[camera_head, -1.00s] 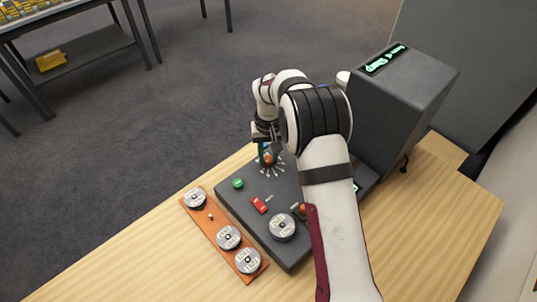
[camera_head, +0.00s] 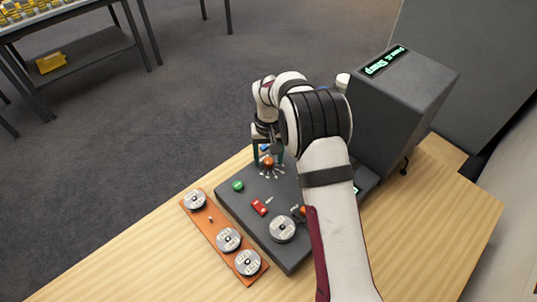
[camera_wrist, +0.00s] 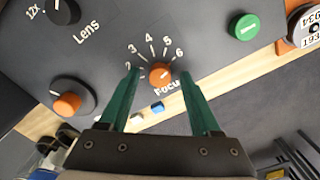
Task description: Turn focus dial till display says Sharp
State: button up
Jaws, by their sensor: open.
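The orange-capped focus dial (camera_head: 267,162) sits on the dark control panel (camera_head: 237,202), ringed by pale marks. In the wrist view the dial (camera_wrist: 160,75) stands at the "Focus" label with numbers around it; 2 to 6 are readable. My gripper (camera_wrist: 160,73) is open, with one green finger on each side of the dial and a gap on both sides. It also shows from above in the head view (camera_head: 267,153). The lit display (camera_head: 385,60) on top of the grey housing reads "Sharp" in green; the smaller text before it is hard to read.
A green button (camera_head: 238,185), a red switch (camera_head: 260,207) and a metal reel (camera_head: 282,228) are on the panel. An orange board (camera_head: 213,226) with three reels lies to its left. The wrist view shows a Lens dial (camera_wrist: 62,11) and another orange knob (camera_wrist: 68,103).

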aim_at(268, 161)
notch_tip(268, 161, up, 16)
jog(key=shift+f, duration=0.1)
dwell(0.4)
jog(key=s+d+r+m, duration=0.2)
jog(key=s+d+r, duration=0.3)
jog(key=s, duration=0.5)
jog(key=s+d+f+m+y, duration=0.1)
jog(key=s+d+f+m, duration=0.1)
jog(key=s, duration=1)
jog(key=s+d+f+m, duration=0.1)
jog(key=s+f+m, duration=0.1)
jog(key=s, duration=1)
jog(key=shift+s+d+f+m+y, duration=0.25)
jog(key=shift+s+d+m+y, duration=0.15)
jog(key=shift+m, duration=0.1)
jog(key=shift+w, duration=0.1)
dwell(1.2)
